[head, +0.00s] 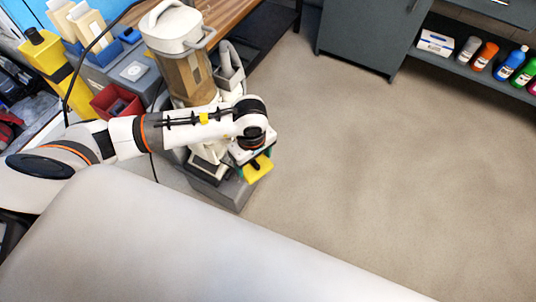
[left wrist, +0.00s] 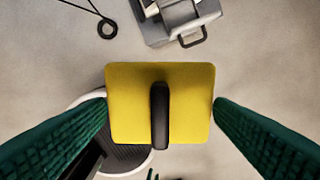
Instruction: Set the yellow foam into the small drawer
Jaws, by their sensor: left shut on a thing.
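My left gripper (head: 251,164) is shut on the yellow foam (head: 258,169) and holds it above the floor, by the foot of a vacuum-like machine. In the left wrist view the foam (left wrist: 132,104) is a flat yellow block with a black bar across its middle, gripped at both sides by the green fingers (left wrist: 161,115). A grey box with a handle (left wrist: 185,24) lies beyond it at the top of the left wrist view; I cannot tell if it is the small drawer. In the head view a grey box-like base (head: 228,193) is partly hidden under my arm. My right gripper is out of view.
The machine (head: 182,75) with a white top stands close behind my left arm. Bottles (head: 488,57) stand on a shelf at the far right. The floor (head: 360,160) at the right is clear.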

